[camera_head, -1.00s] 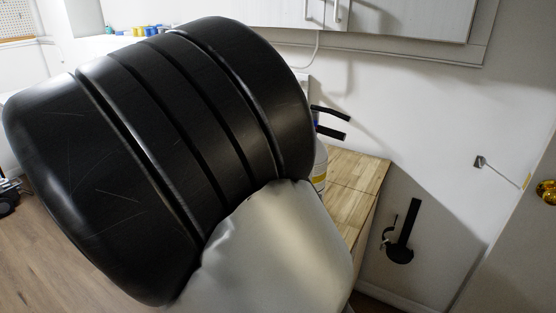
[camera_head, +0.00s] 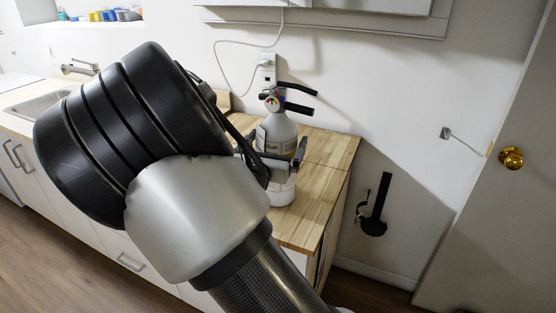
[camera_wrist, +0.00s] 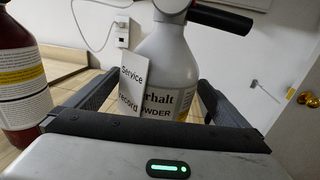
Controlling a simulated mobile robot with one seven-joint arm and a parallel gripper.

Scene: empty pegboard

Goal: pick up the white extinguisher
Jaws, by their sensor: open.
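The white extinguisher (camera_head: 277,136) stands upright on the wooden counter, with a black handle and a gauge on top. In the wrist view the white extinguisher (camera_wrist: 168,68) fills the middle, with a "Service record" tag hanging on its front. My gripper (camera_head: 289,160) is open at the extinguisher's body. In the wrist view one finger of my gripper (camera_wrist: 150,98) is on each side of the body; I cannot tell whether they touch it. My arm hides part of the extinguisher's left side in the head view.
A dark red extinguisher (camera_wrist: 20,75) stands close on the left in the wrist view. The wooden counter (camera_head: 318,180) ends just right of the white extinguisher. A wall outlet with a cable (camera_head: 267,62) is behind it. A sink (camera_head: 38,99) is at the far left.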

